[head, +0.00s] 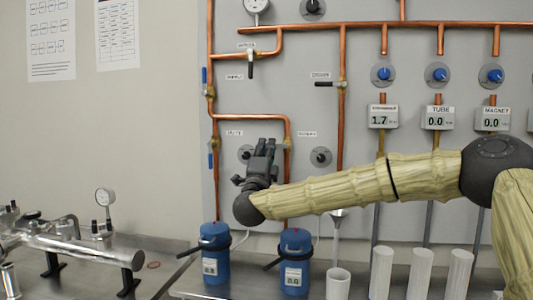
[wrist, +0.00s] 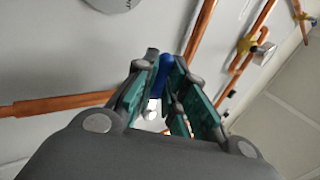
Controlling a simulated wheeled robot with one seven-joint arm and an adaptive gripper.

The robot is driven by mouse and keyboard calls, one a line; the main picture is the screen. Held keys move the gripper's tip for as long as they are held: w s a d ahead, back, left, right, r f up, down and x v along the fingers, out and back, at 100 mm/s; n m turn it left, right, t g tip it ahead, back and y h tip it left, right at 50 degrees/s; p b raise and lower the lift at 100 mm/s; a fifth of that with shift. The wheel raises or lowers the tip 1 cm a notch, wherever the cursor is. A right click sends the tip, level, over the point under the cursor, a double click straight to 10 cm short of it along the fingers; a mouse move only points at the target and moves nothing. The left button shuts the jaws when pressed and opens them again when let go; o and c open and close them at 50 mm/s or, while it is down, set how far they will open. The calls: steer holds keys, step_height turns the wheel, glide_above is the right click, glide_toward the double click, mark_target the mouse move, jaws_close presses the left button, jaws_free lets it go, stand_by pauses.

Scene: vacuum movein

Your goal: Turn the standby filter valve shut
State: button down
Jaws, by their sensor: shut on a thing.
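My gripper (head: 267,145) is at the right-hand pipe branch of the wall panel in the head view, its fingers pointing up and toward the panel. In the wrist view my gripper (wrist: 166,98) is shut on a blue lever handle (wrist: 164,66), which stands between the two finger pads. I take this as the standby filter valve. Its brass body (head: 288,143) shows just right of the fingers in the head view. The lever is hidden behind my gripper there, so its angle to the pipe is hard to tell. The small label beside it is blurred.
Another blue-lever valve (head: 211,159) is on the left branch, with one more (head: 205,77) above. A black-handled valve (head: 250,62) is higher up. Round knobs (head: 320,157) flank the branch. Two blue canisters (head: 215,255) (head: 295,262) stand below on the bench.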

steer(key=shift+f, duration=0.2)
steer(key=c, duration=1.5)
jaws_free()
steer(key=shift+d+r, duration=0.15)
steer(key=v, duration=1.2)
